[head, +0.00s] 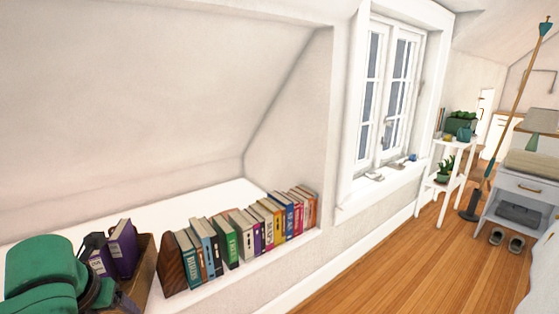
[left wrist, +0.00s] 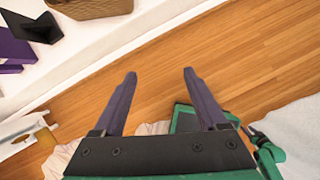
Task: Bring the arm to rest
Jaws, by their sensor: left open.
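My left gripper (left wrist: 159,75) shows in the left wrist view with its two dark purple fingers spread wide apart. Nothing is between them, and wooden floor lies beyond the fingertips. In the head view my green left arm comes in at the bottom left corner, in front of the white ledge; I cannot clearly make out its fingers there. My right gripper is in neither view.
A row of books (head: 240,232) stands on the white ledge beside a brown box (head: 143,268). A wicker container (left wrist: 95,8) is at the wrist view's top. A white plant stand (head: 449,180) and grey nightstand (head: 515,200) are right. Wooden floor (head: 395,265) is clear.

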